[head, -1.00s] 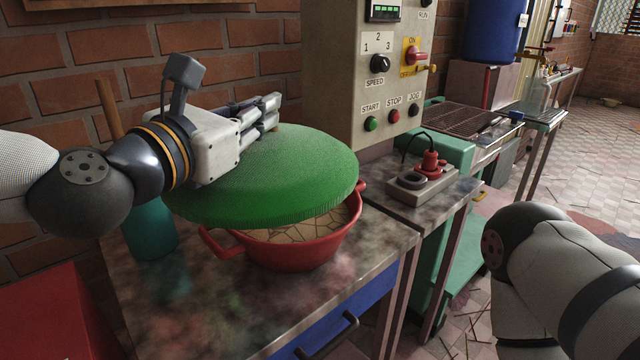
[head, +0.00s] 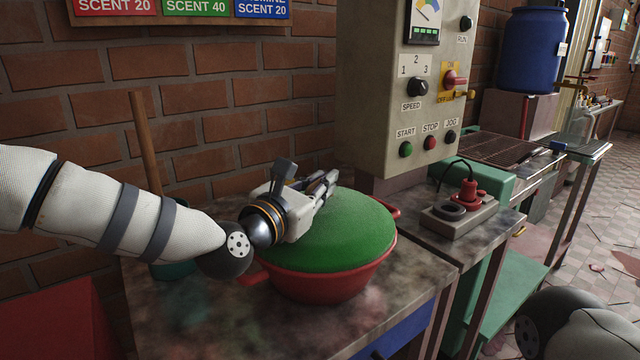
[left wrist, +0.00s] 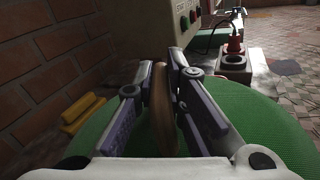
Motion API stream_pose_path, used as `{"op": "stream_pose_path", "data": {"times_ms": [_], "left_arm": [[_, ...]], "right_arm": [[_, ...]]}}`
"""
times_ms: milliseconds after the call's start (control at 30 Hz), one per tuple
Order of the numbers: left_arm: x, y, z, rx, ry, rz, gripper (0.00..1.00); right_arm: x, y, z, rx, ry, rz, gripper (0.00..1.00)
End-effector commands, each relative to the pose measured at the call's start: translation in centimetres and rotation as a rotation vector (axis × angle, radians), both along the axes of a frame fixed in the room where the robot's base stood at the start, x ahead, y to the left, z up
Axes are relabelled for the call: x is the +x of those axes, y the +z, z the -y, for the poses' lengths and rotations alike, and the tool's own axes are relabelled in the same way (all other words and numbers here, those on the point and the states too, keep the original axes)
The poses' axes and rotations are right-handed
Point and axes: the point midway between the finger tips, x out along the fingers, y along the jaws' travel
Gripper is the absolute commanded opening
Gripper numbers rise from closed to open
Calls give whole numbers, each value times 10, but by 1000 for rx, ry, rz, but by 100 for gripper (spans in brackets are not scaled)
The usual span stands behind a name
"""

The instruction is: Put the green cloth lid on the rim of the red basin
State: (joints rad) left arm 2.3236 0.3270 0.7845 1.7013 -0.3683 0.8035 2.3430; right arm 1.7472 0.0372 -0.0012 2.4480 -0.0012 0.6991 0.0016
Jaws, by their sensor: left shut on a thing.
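The green cloth lid (head: 345,232) is a domed disc lying over the mouth of the red basin (head: 330,285) in the head view. It covers the basin's opening, and its front edge meets the rim; the far side of the rim is hidden. My left gripper (head: 328,180) is above the lid, coming in from the left. In the left wrist view its fingers (left wrist: 162,75) are shut on the lid's brown wooden handle (left wrist: 162,105), with the green cloth (left wrist: 240,110) spreading below. My right gripper is out of view; only part of my right arm shows at the lower right.
The basin stands on a stained worktop (head: 220,325) against a brick wall. A control cabinet (head: 385,100) rises behind it. A socket block (head: 458,215) with a red plug sits to the right. A teal container (head: 172,270) with a wooden stick stands at the left.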

Motion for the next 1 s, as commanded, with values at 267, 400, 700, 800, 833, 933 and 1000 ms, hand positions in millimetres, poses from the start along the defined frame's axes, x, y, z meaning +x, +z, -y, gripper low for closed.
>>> {"op": "stream_pose_path", "data": {"times_ms": [267,400,700,800,833,933,1000], "left_arm": [[0,-4,0,0,-1,-2,32],[-1,-5,0,1,-1,-4,32],[-12,-1,-7,2,-2,-7,32],[-30,1,-17,0,-1,-5,32],[-35,0,-21,0,-1,-6,32],[-54,0,-32,-1,0,-6,32],[-66,0,-40,0,0,-6,32]], "right_arm": [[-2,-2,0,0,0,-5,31],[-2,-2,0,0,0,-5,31],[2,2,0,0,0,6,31],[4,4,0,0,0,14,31],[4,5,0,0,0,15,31],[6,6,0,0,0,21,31],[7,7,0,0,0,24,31]]}}
